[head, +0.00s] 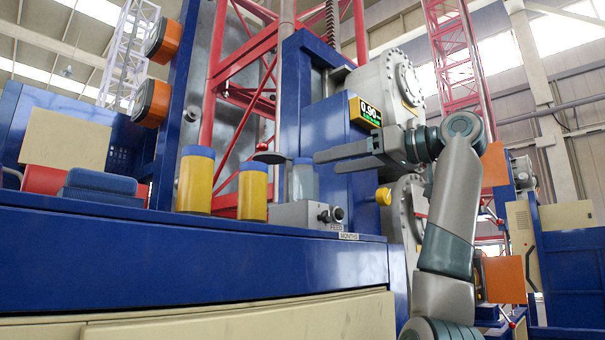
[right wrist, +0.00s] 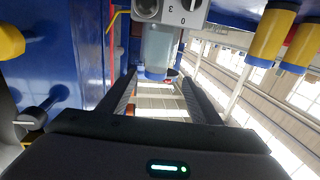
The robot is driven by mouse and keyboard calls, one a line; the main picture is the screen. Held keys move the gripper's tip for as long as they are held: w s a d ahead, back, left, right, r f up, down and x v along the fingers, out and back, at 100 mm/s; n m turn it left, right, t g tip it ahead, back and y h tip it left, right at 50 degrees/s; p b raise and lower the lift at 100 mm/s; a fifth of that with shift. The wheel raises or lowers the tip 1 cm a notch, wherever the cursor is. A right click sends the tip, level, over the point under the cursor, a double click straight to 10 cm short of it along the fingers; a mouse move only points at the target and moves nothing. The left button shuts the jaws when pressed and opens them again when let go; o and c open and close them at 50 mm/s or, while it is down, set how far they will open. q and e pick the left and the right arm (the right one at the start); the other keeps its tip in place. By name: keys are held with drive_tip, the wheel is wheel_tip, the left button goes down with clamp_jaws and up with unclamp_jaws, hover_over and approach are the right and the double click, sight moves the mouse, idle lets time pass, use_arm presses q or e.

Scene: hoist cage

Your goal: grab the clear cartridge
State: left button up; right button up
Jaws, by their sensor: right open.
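In the right wrist view the open fingers (right wrist: 158,82) spread to either side of the cartridge. I cannot tell whether they touch it. My left gripper is not in view.
Two yellow cylinders with blue caps (head: 195,182) (head: 253,192) stand left of the cartridge. A blue column with a display (head: 367,112) rises behind my gripper.

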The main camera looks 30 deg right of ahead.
sight(312, 168)
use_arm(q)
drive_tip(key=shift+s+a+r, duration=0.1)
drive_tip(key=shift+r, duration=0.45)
use_arm(e)
drive_tip(key=shift+x, duration=0.85)
drive_tip(key=p, duration=0.1)
drive_tip(key=w+p, duration=0.2)
drive_tip(key=shift+a+r, duration=0.3)
drive_tip(key=shift+p+x, duration=0.65)
drive_tip(key=shift+x, duration=0.3)
drive_tip(key=shift+w+a+f+p, duration=0.2)
drive_tip(key=shift+w+p, duration=0.1)
drive_tip(key=shift+w, duration=0.4)
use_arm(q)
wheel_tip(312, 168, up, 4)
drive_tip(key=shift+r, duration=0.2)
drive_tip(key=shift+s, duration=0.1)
use_arm(e)
drive_tip(key=shift+s, duration=0.1)
drive_tip(key=c, duration=1.1)
